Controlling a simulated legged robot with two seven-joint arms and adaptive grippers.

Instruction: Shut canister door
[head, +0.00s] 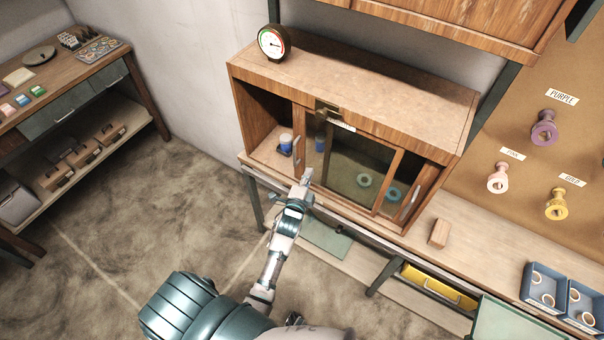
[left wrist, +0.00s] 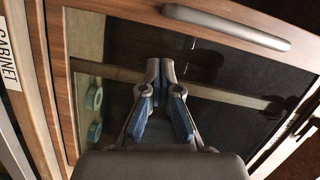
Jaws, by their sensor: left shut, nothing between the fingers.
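The wooden cabinet (head: 350,90) stands on the bench with a glass-paned, wood-framed door (head: 355,165) across its middle. A grey handle (head: 299,147) is on the door's left frame, and a handle (left wrist: 228,25) shows along the top in the left wrist view. The left part of the cabinet is open, with a blue and white canister (head: 286,142) inside. My left gripper (head: 307,176) is shut and empty, just in front of the door's lower left part. In the left wrist view its fingertips (left wrist: 165,68) are over the dark glass; contact cannot be told. My right gripper is out of view.
Teal rings (head: 364,180) show behind the glass. A gauge (head: 273,42) stands on the cabinet top. A wooden block (head: 439,233) and blue bins (head: 560,295) are on the bench to the right. Spools hang on the pegboard. A yellow drawer (head: 438,287) is below.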

